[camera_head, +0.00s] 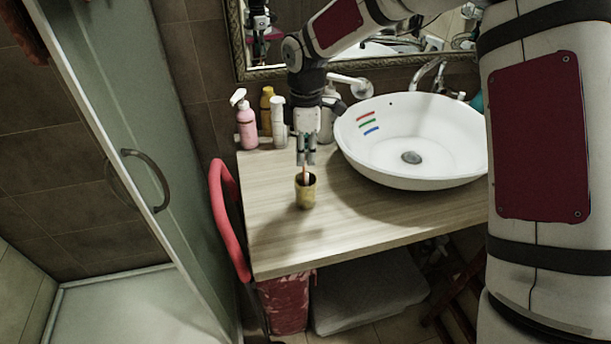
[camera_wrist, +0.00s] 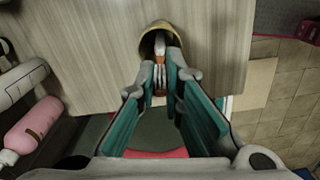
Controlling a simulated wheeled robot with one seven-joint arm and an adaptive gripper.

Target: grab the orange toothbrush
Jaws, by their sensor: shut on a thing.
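The orange toothbrush (camera_head: 305,173) stands in a small tan cup (camera_head: 306,196) on the wooden counter, left of the basin. Its upper end reaches up between the fingertips of my gripper (camera_head: 305,160), which points down just above the cup. In the wrist view, my gripper (camera_wrist: 161,84) is shut on the toothbrush (camera_wrist: 160,48), with a teal-padded finger on each side. The lower part of the toothbrush is hidden inside the cup (camera_wrist: 160,26).
A white basin (camera_head: 412,140) stands right of the cup. A pink pump bottle (camera_head: 247,127) and other bottles stand at the back left of the counter. A red curved chair back (camera_head: 226,215) touches or nears the counter's left edge. The counter (camera_head: 350,220) in front is clear.

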